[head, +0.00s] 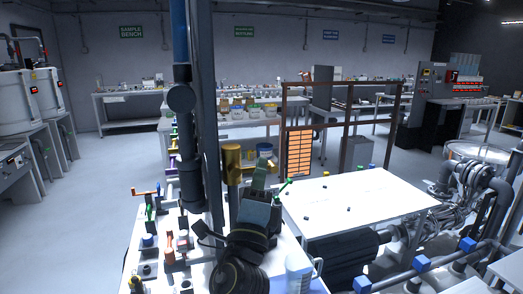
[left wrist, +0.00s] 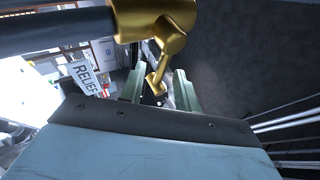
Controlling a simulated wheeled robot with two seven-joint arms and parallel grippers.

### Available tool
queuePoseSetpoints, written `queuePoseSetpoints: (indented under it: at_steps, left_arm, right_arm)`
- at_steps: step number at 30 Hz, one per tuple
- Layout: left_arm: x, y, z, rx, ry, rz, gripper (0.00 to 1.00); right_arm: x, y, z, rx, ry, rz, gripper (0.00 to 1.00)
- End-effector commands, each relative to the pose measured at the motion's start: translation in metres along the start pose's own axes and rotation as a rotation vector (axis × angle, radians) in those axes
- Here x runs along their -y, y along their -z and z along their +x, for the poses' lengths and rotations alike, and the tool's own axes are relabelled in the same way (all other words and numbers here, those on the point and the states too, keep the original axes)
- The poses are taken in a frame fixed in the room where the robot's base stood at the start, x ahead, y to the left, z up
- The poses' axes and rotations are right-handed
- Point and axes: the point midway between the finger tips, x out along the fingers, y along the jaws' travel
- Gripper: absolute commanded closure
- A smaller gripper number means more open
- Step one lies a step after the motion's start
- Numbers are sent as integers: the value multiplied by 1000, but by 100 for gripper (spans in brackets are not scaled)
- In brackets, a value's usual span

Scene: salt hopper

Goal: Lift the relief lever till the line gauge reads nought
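The relief valve is a brass body (head: 232,160) just right of the grey post in the head view. In the left wrist view its brass lever (left wrist: 172,45) hangs down from the body, and its lower end lies between the fingers of my left gripper (left wrist: 157,86). The green fingers stand apart, with a gap visible around the lever. In the head view my left gripper (head: 262,182) is just right of and below the brass body. A white RELIEF label (left wrist: 86,76) shows beside the left finger. I cannot make out a line gauge reading. My right gripper is not in view.
A grey post (head: 204,100) and dark pipe (head: 190,180) stand close left of the valve. A panel with small coloured handles (head: 168,240) lies at lower left. A white table (head: 350,198) is to the right, with pipework (head: 470,180) beyond it.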

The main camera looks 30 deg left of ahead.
Motion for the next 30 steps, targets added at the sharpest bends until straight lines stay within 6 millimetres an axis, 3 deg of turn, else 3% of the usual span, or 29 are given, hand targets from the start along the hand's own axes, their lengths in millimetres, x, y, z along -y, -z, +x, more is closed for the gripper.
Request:
queuePoseSetpoints:
  at_steps: [3,7,18,26,30]
  left_arm:
    - [2,0,21,1,1,0,68]
    - [1,0,34,0,0,-1,68]
    - [-1,0,39,0,-1,-1,68]
    - [-1,0,39,0,-1,-1,99]
    - [-1,0,39,-1,-2,-1,100]
  right_arm:
    - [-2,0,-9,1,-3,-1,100]
    - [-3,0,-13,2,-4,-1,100]
    - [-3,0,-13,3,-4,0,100]
    - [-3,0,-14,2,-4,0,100]
    - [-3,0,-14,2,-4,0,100]
